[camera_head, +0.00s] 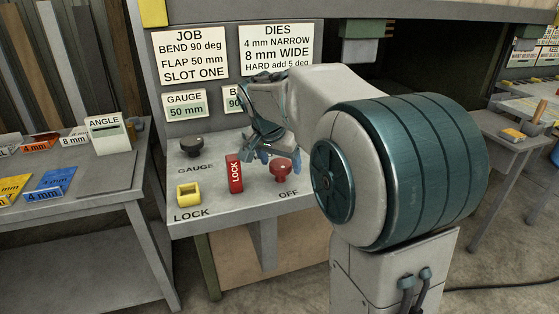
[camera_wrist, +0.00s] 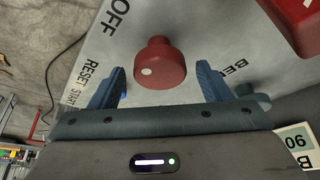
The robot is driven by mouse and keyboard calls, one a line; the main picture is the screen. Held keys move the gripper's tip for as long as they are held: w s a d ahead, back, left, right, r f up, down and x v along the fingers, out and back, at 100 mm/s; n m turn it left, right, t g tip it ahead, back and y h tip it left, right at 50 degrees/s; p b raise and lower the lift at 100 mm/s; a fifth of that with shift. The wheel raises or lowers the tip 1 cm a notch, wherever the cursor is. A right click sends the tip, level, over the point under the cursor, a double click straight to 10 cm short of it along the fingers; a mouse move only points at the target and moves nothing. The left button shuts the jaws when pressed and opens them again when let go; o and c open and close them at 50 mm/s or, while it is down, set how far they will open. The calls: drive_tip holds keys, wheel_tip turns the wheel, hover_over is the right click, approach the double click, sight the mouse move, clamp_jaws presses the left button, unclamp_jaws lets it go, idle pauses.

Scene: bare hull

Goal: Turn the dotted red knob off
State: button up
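The dotted red knob (camera_head: 281,171) stands on the grey sloping panel (camera_head: 212,205), with OFF printed in front of it. In the wrist view the knob (camera_wrist: 162,62) shows one white dot on its top, toward the lower left of the face, and the OFF print lies at upper left. My gripper (camera_head: 279,158) is over the knob. In the wrist view my gripper (camera_wrist: 161,72) is open, with one blue finger on each side of the knob. Gaps show between the knob and both fingers. My arm hides part of the panel behind in the head view.
A red LOCK block (camera_head: 235,173) stands upright close left of the knob. A black GAUGE knob (camera_head: 191,146) and a yellow socket (camera_head: 188,195) are further left. Sign boards (camera_head: 190,56) rise behind the panel. In the wrist view, RESET and START are printed near the left finger.

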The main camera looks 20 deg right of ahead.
drive_tip(key=v, duration=1.4)
drive_tip(key=shift+p, duration=0.35)
drive_tip(key=shift+w+d, duration=0.1)
drive_tip(key=s+f+n+y+p, duration=0.3)
drive_tip(key=s+f+n, duration=0.5)
drive_tip(key=s+f, duration=0.9)
drive_tip(key=s, duration=0.3)
drive_tip(key=shift+s+n+g, duration=0.3)
